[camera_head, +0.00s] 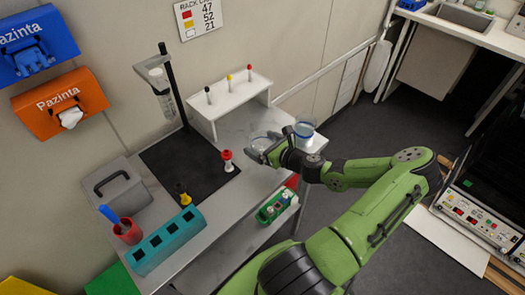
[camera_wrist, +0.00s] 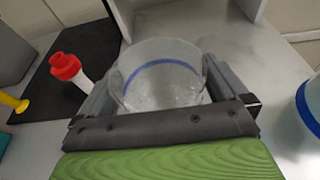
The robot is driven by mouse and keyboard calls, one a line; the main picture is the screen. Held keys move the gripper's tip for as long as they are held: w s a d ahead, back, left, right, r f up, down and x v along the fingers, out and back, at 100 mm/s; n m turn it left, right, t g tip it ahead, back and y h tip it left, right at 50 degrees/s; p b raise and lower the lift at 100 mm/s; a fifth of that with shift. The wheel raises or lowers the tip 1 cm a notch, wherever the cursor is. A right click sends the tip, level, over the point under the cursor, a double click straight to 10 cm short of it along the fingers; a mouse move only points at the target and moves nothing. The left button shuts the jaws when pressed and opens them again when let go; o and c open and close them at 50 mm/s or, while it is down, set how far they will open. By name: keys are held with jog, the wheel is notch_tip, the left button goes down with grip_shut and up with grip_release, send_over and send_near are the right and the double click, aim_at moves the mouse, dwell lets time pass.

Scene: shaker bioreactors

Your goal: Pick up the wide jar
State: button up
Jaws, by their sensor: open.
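A wide clear jar (camera_wrist: 160,85) with a blue band stands upright on the bench, between the fingers of my gripper (camera_wrist: 161,66) in the wrist view. The fingers are open, one along each side of the jar; whether they touch it I cannot tell. In the head view the jar (camera_head: 259,142) shows faintly beside my gripper (camera_head: 265,151), which partly hides it. A second clear jar with a blue band (camera_head: 304,130) stands to the right; it also shows at the right edge of the wrist view (camera_wrist: 312,108).
A red-topped white piece (camera_head: 227,160) stands left of my gripper on a black mat (camera_head: 165,160). A white rack (camera_head: 232,103) with several coloured-top pieces stands behind. A teal holder (camera_head: 165,242) and grey box (camera_head: 117,193) are at the left.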

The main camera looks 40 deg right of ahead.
jog(key=c, duration=0.9)
jog(key=shift+o, duration=0.2)
notch_tip(320, 180, up, 10)
jog(key=p, duration=0.2)
jog(key=shift+w+a+r+p, duration=0.1)
jog(key=shift+p, duration=0.2)
